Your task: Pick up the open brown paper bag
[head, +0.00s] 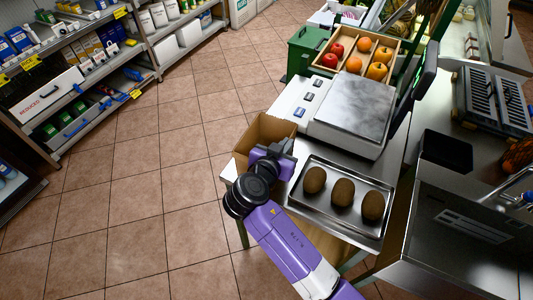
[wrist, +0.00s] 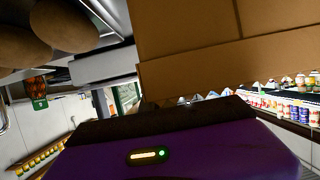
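The open brown paper bag (head: 262,129) stands at the left end of the counter, beside the scale. Its upper part shows, and my arm covers its lower front. In the wrist view the bag (wrist: 230,35) fills the upper right, very close, with a fold line across it. My gripper (head: 275,155) is at the near side of the bag, over its lower part. The wrist view shows the purple gripper body (wrist: 180,150) below the bag. The fingers do not show clearly, so I cannot tell whether they touch or grip the bag.
A metal tray (head: 299,196) with three brown oval items lies right of my gripper. A scale (head: 357,102) stands behind it. A wooden fruit crate (head: 340,67) and a green box (head: 303,49) are farther back. The tiled floor (head: 150,190) at left is clear.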

